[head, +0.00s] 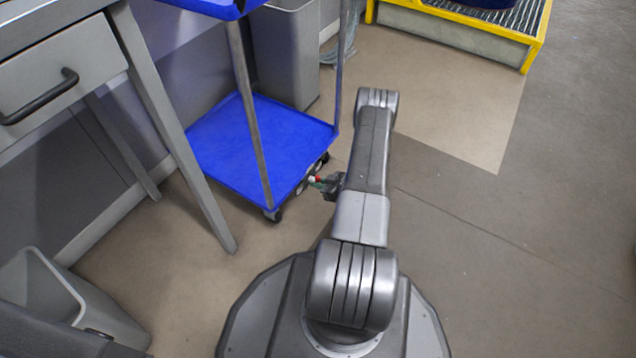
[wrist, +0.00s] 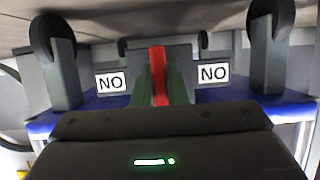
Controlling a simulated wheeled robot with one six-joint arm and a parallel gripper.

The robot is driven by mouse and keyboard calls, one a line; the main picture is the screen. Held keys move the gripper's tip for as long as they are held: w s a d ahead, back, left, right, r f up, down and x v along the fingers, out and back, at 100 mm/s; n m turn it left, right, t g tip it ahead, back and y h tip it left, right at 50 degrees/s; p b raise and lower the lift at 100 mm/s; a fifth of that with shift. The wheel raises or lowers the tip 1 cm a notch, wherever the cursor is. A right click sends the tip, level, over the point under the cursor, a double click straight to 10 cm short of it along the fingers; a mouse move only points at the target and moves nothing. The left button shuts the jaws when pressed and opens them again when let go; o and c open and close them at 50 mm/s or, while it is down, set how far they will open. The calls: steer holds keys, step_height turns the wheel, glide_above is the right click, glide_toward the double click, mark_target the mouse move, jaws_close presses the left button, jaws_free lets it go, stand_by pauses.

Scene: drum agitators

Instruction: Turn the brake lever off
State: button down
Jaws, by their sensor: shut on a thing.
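The blue cart (head: 262,150) stands left of my arm in the head view, and the brake lever (head: 318,178) is a small red spot at its near lower edge. My gripper (head: 328,186) is at that edge. In the wrist view the cart is upside down, with its wheels at the top. There the red brake lever (wrist: 158,75) stands upright between the two green fingers of my gripper (wrist: 160,88), which are shut on it. A white label reading "NO" in this view is on each side of the lever. The lever's lower end is hidden.
Dark caster wheels (wrist: 268,45) flank the lever. A grey table with a drawer (head: 60,75) stands at the left, and a grey bin (head: 75,305) is at the lower left. A yellow-edged grate platform (head: 460,30) is at the back. The floor at the right is clear.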

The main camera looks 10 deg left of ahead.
steer(key=c, duration=1.4)
jaws_free()
steer(key=shift+c, duration=0.2)
steer(key=p+v, duration=0.4)
steer(key=v, duration=0.9)
steer(key=shift+d, duration=0.4)
steer(key=b+x, duration=0.4)
steer(key=x, duration=0.9)
steer(key=shift+a, duration=0.45)
steer(key=shift+d, duration=0.1)
